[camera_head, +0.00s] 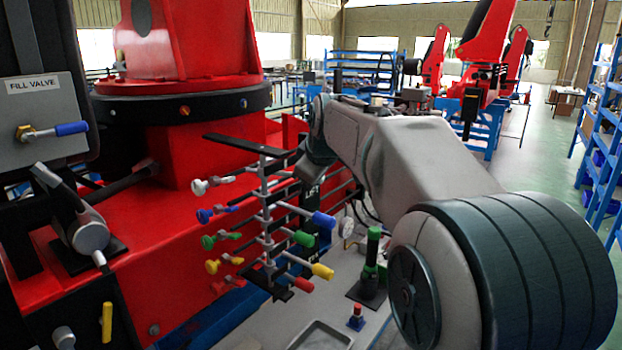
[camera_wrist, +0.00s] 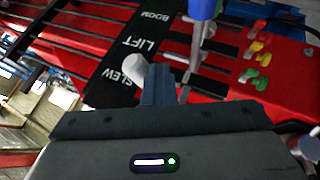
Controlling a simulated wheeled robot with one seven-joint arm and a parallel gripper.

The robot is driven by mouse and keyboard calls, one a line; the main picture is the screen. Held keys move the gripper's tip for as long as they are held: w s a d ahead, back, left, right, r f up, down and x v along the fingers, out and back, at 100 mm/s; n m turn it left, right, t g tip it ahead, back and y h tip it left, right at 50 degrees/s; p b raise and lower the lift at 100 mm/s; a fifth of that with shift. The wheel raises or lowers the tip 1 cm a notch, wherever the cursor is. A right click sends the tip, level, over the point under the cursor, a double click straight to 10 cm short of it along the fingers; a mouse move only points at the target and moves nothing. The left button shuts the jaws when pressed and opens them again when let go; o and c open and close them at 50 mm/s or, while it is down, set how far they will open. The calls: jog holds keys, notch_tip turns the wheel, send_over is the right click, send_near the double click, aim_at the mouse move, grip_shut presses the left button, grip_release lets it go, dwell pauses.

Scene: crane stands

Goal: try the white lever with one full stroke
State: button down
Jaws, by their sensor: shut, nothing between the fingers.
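The lever rack (camera_head: 265,225) stands at the centre of the head view, with coloured handles on both sides. A white knob (camera_head: 346,227) shows on its right side and another white knob (camera_head: 200,187) at its upper left. In the wrist view a white knob (camera_wrist: 134,68) lies just left of my gripper (camera_wrist: 158,85), over the label strip (camera_wrist: 125,60) reading SLEW, LIFT and BOOM. My gripper is shut and empty, its fingers very close to the knob; I cannot tell whether they touch. In the head view my arm hides the fingertips.
A blue handle (camera_head: 323,219) and a green handle (camera_head: 303,238) stick out close to the right white knob. A green-topped post (camera_head: 372,250) stands on the grey deck nearby. The red crane base (camera_head: 200,150) is behind the rack. A FILL VALVE panel (camera_head: 40,110) is at far left.

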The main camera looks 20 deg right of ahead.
jog(key=shift+d+r, duration=0.1)
jog(key=shift+d, duration=0.25)
jog(key=s+a+r+b, duration=0.1)
jog(key=s+r+b, duration=0.1)
jog(key=s+r, duration=0.4)
jog(key=s, duration=0.3)
jog(key=shift+s+a+r, duration=0.3)
jog(key=shift+s+r, duration=0.05)
jog(key=shift+s, duration=0.05)
jog(key=shift+f, duration=0.1)
jog(key=s+a+f+m+g, duration=0.1)
jog(key=s+f+m, duration=0.3)
jog(key=s+f, duration=0.6)
jog(key=s+a+f+m+g, duration=0.1)
jog(key=s+f+m+g, duration=0.3)
jog(key=s+f, duration=0.7)
notch_tip(320, 180, down, 8)
jog(key=shift+s+f+m, duration=0.15)
jog(key=shift+m, duration=0.25)
